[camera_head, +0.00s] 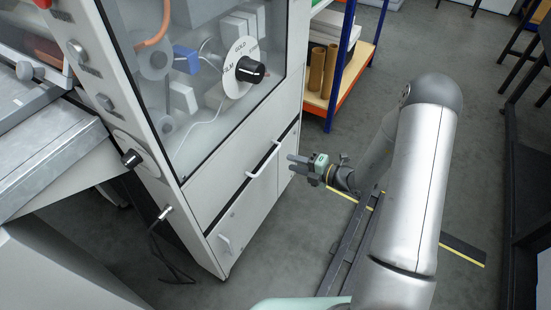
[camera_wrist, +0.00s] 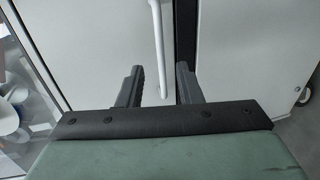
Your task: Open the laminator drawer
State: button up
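The laminator is the large white cabinet (camera_head: 185,190) with a glass window, at left centre in the head view. Its lower front has a pale panel (camera_head: 250,205) below a dark horizontal gap. The drawer looks shut. My gripper (camera_head: 298,167) is just right of the bar handle, apart from it. In the wrist view the fingers (camera_wrist: 160,68) are spread, and the white handle (camera_wrist: 157,40) shows between them. Contact cannot be told there.
A dial (camera_head: 250,69) and a lower knob (camera_head: 131,158) are on the cabinet. A shelf unit with brown rolls (camera_head: 322,70) stands behind. A grey table (camera_head: 45,150) is at left. Open floor (camera_head: 290,245) lies in front of the cabinet.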

jog(key=x, duration=0.8)
jog(key=shift+b, duration=0.3)
grip_shut()
